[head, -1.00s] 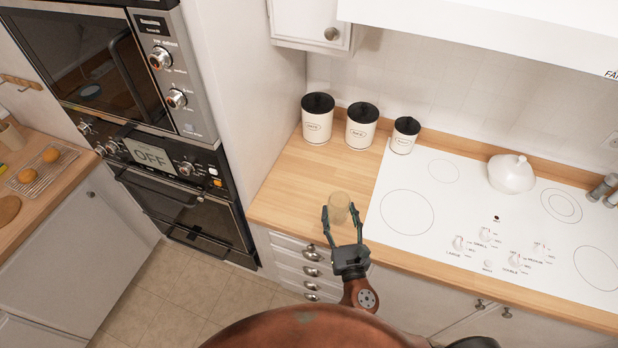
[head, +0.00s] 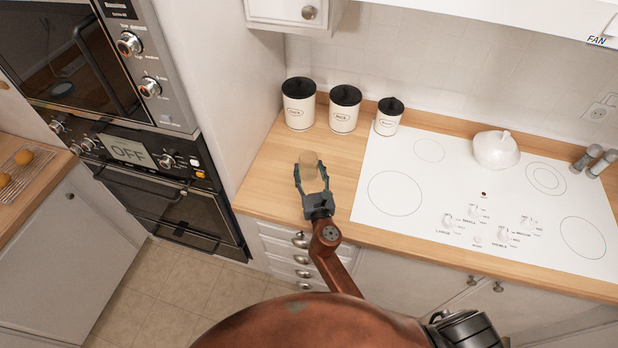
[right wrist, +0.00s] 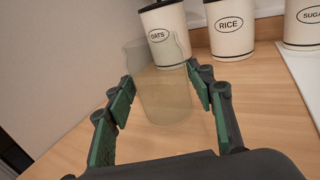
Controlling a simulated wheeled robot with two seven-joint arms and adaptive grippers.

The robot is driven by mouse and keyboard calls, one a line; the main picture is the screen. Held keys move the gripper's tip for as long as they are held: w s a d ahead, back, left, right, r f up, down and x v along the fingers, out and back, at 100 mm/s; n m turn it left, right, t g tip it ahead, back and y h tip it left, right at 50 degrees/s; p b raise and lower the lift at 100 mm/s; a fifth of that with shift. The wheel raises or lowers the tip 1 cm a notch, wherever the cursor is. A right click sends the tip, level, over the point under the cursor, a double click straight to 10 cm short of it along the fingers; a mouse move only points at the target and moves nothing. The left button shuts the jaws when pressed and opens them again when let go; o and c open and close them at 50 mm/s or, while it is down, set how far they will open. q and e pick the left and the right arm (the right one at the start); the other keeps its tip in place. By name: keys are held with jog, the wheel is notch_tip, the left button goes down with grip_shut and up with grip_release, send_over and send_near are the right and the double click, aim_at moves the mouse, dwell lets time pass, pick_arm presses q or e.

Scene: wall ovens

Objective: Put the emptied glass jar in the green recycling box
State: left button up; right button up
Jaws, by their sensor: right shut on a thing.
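The glass jar (head: 309,159) is clear with a faint yellowish tint and looks empty. My right gripper (head: 311,176) is shut on it, over the wooden counter left of the cooktop. In the right wrist view the jar (right wrist: 160,90) stands roughly upright between the green-padded fingers (right wrist: 158,98). I cannot tell whether its base touches the counter. The green recycling box is not in view. My left gripper is not in view.
Three white canisters with black lids stand behind the jar: oats (head: 299,105), rice (head: 345,110) and sugar (head: 388,118). A white cooktop (head: 450,210) with a white lidded pot (head: 496,150) is right. Wall ovens (head: 150,150) stand left. Floor (head: 170,285) shows below.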

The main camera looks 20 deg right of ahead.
aim_at(310, 180)
jog(key=shift+w+f+b, duration=0.3)
jog(key=shift+w+f, duration=0.05)
jog(key=shift+w+f+b, duration=0.1)
jog(key=shift+f+b, duration=1)
jog(key=shift+f, duration=0.5)
jog(key=shift+f, duration=0.25)
jog(key=o, duration=1.3)
jog(key=shift+c, duration=0.2)
jog(key=shift+r, duration=0.15)
